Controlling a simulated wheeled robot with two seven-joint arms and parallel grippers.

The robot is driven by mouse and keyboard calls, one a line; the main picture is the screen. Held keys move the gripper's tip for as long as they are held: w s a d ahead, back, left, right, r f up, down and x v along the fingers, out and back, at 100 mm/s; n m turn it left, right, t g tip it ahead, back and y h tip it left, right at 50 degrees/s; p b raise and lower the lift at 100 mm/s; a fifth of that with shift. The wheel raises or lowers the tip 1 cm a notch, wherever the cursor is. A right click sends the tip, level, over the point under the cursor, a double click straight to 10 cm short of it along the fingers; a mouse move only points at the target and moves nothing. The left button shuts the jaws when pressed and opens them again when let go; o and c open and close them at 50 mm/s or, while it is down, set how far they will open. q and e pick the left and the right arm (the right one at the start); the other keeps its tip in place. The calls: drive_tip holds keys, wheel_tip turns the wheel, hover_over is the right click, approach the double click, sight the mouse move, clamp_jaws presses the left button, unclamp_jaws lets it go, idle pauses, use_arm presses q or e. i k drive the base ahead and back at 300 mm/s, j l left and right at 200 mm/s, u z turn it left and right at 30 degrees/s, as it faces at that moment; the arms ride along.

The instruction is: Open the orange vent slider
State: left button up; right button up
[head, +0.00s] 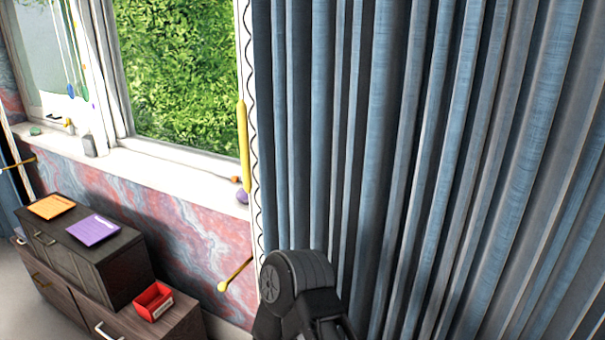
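A small orange piece (235,180) sits at the right end of the white window sill, close to the curtain edge. It is too small to tell whether it is the vent slider or how it is set. No other orange slider shows. A dark, rounded link of one of my arms rises at the bottom middle, in front of the curtain. I cannot tell which arm it belongs to. No gripper fingers show in the head view.
A blue-grey curtain (400,130) fills the right side. A yellow bar (243,145) and a purple ball (242,197) are near the orange piece.

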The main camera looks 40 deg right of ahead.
sight(234, 178)
drive_tip(key=z, duration=1.1)
drive_tip(key=i+j+z, duration=0.1)
drive_tip(key=z, duration=0.35)
drive_tip(key=i+j+z, duration=0.1)
drive_tip(key=j+z, duration=0.2)
drive_tip(key=z, duration=0.15)
drive_tip(key=j+z, duration=0.25)
drive_tip(key=z, duration=0.2)
drive_tip(key=j+z, duration=0.4)
drive_tip(key=j, duration=1.45)
